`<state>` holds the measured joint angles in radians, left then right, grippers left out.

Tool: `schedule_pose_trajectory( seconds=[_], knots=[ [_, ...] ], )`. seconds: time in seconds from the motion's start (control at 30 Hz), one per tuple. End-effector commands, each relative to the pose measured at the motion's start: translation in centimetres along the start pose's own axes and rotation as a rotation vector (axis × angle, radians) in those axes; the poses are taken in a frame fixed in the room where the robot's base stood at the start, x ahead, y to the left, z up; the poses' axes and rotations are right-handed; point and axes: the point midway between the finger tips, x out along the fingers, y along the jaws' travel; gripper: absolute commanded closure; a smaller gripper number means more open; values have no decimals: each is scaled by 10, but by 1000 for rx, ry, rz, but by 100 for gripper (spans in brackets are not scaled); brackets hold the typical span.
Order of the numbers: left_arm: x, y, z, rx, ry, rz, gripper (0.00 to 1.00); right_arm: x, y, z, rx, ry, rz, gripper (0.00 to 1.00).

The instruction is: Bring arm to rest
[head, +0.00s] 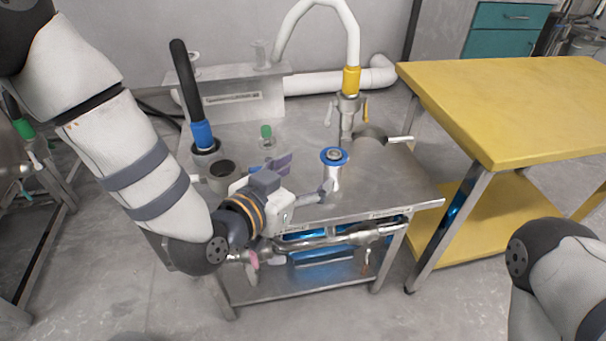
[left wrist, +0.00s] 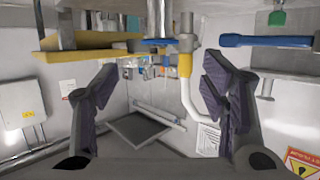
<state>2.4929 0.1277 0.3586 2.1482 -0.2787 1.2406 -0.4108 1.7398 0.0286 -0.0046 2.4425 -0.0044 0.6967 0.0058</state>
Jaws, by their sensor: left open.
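My left arm comes in from the left in the head view.
The table bears a blue-topped fitting (head: 334,158), a green-capped bottle (head: 267,138), a grey cup (head: 222,175), a black hose (head: 184,85) and a white hose with a yellow collar (head: 351,80). A yellow table (head: 500,105) stands right. Floor between the right arm and steel table is clear.

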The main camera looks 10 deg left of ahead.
Motion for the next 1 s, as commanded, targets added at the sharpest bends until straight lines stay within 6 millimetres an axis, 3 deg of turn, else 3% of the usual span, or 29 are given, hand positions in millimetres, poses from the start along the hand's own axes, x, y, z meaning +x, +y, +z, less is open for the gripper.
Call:
schedule_pose_trajectory(
  seconds=[0.5, 0.57, 0.63, 0.67, 0.77, 0.8, 0.87, 0.9, 1.0],
  knots=[
    [-2, 0, 2, -2, -5, 1, 34, 0, 0, 0, 0, 1, 0, 60],
    [-6, 1, 12, -14, -40, 2, 34, -4, 0, 0, 0, 6, 0, 60],
    [-21, 4, 41, -49, -143, 2, 34, -13, 0, -1, 1, 23, -1, 60],
    [-33, 6, 60, -73, -210, 2, 34, -19, 0, -2, 1, 33, -2, 60],
    [-92, 14, 131, -171, -487, -18, 34, -43, -1, -6, 3, 80, -4, 60],
    [-122, 17, 157, -211, -600, -31, 34, -52, -1, -8, 3, 100, -5, 60],
    [-171, 24, 190, -269, -766, -59, 34, -67, -1, -12, 4, 133, -7, 60],
    [-206, 28, 208, -306, -874, -82, 34, -77, -1, -14, 4, 155, -8, 60],
    [-290, 37, 237, -384, -1113, -152, 34, -100, -2, -21, 5, 211, -10, 60]
  ],
)
